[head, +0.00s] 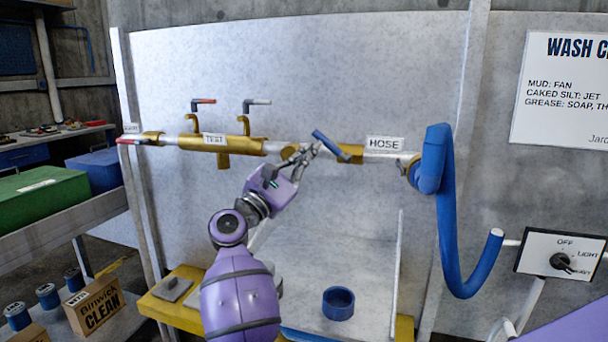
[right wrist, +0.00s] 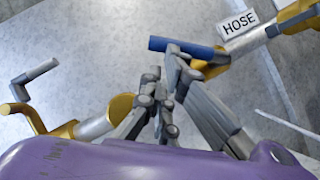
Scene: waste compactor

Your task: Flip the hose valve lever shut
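The hose valve's blue lever (head: 328,144) slants down to the right across the pipe, at a brass valve body (head: 350,154) left of the HOSE label (head: 385,143). In the right wrist view the blue lever (right wrist: 182,46) lies nearly level, with its grey arm running to the brass fitting. My right gripper (head: 312,150) is just left of the lever. Its fingers (right wrist: 176,58) come together with the tips right at the lever's underside in the wrist view; I cannot tell if they touch it. No lever shows between the fingers. My left gripper is not in view.
A TEST label (head: 214,139) marks a brass section with orange (head: 204,101) and grey (head: 258,102) handles above. A red handle (head: 130,141) is at the far left. A blue hose (head: 445,220) hangs at right, near a switch box (head: 562,256).

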